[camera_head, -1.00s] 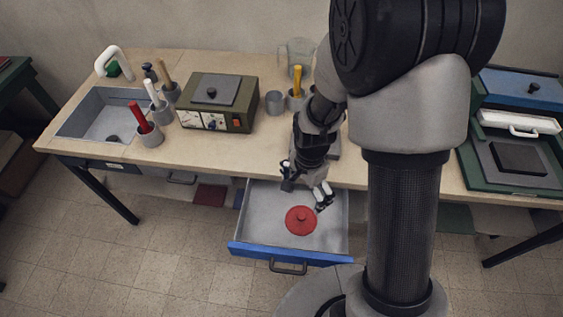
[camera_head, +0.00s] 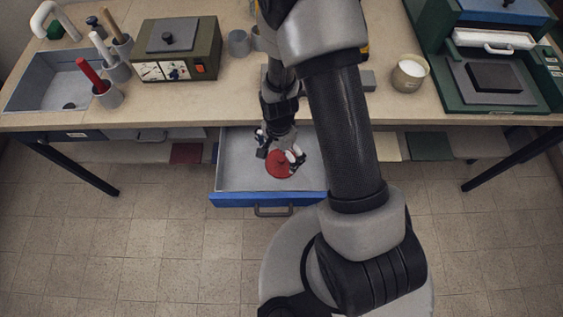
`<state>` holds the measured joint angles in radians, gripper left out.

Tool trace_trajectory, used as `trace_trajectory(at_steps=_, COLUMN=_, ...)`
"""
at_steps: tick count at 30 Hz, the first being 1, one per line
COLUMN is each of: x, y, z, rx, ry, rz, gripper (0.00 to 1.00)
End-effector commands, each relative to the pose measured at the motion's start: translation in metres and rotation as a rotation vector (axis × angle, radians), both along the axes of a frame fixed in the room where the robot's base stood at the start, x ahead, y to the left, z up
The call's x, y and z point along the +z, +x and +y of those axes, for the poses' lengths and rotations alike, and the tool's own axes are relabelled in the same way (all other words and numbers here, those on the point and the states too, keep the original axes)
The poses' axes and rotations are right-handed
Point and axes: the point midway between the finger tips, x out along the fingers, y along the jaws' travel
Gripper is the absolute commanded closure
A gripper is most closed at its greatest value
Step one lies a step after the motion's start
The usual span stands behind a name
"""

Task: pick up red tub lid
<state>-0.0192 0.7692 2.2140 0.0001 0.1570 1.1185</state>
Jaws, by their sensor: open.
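The red tub lid (camera_head: 280,168) is a round red disc lying in the open drawer (camera_head: 236,183) under the table. Its knob is hidden or too small to make out now. My gripper (camera_head: 279,158) is open and reaches down into the drawer. Its fingers are over the lid, one at the lid's left back edge and one at its right side. I cannot tell whether the fingers touch the lid.
The drawer has a blue front (camera_head: 265,198) and grey walls. The table edge is just behind my gripper. A sink (camera_head: 50,85), an olive device (camera_head: 176,50), a candle jar (camera_head: 408,72) and a green press (camera_head: 495,80) stand on top. The drawer's left side is bare.

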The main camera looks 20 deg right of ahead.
Motion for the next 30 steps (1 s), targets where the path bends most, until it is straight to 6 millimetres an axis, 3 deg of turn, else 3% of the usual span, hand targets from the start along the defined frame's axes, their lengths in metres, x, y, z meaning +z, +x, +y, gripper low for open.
trace_trajectory(at_steps=9, x=-0.047, y=0.000, z=-0.007, rx=-0.001, ry=0.000, rz=0.003, gripper=0.00)
trace_trajectory(at_steps=17, x=-0.047, y=0.000, z=-0.007, rx=0.000, ry=0.000, rz=0.001, gripper=0.01)
trace_trajectory(at_steps=30, x=-0.047, y=0.000, z=-0.007, rx=0.000, ry=0.000, rz=0.001, gripper=0.30)
